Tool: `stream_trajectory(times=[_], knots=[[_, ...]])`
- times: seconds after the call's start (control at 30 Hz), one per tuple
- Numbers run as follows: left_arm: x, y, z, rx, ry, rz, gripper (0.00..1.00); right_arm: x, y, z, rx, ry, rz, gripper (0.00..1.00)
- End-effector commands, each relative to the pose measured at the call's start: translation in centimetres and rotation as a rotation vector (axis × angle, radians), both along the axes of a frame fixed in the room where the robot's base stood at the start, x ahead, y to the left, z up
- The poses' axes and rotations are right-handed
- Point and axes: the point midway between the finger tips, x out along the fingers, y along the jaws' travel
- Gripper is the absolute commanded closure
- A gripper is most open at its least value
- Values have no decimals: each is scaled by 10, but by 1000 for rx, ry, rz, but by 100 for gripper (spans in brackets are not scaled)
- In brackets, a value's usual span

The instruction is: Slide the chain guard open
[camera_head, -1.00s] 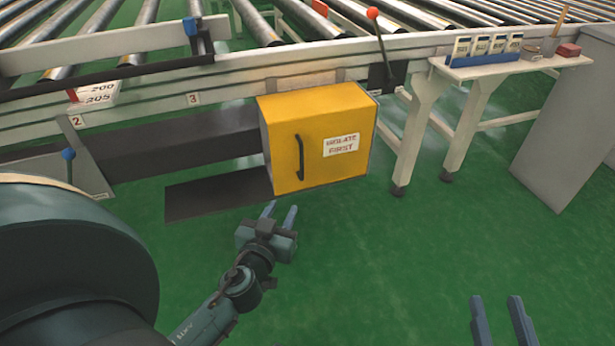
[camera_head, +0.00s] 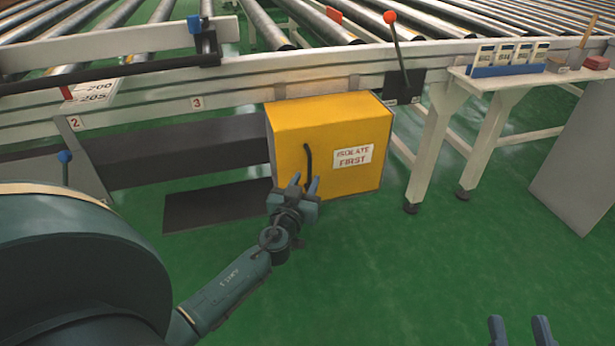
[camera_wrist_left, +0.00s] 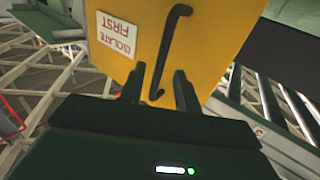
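The chain guard (camera_head: 330,122) is a yellow box under the conveyor frame, with a black vertical handle (camera_head: 308,163) and an "ISOLATE FIRST" label (camera_head: 353,156) on its front. My left gripper (camera_head: 303,182) is open at the lower end of the handle. In the left wrist view, the handle (camera_wrist_left: 171,50) runs down between the two fingertips (camera_wrist_left: 157,78), against the yellow face (camera_wrist_left: 217,35). I cannot tell whether a finger touches it. My right gripper (camera_head: 520,328) is at the bottom right edge, its two fingers apart and empty, over the green floor.
The roller conveyor (camera_head: 230,92) spans the back, with a red-knobbed lever (camera_head: 398,45) above right of the guard. A bench (camera_head: 540,72) with cards stands to the right, beside a grey cabinet (camera_head: 578,170). The green floor in front is clear.

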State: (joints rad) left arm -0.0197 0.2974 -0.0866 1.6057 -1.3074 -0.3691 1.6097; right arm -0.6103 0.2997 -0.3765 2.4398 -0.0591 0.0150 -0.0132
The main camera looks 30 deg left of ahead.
Motion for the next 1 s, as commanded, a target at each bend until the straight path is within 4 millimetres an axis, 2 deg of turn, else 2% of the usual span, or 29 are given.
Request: stream_trajectory(times=[0.2,0.5,0.9,1.0], knots=[[18,5,0,1,0,-1,67,0,0,-1,2,1,0,64],[19,5,0,1,1,-1,67,0,0,-1,3,1,1,64],[19,5,-1,0,1,0,100,0,0,-1,3,2,1,64],[19,5,-1,0,1,0,100,0,0,-1,3,2,1,64]])
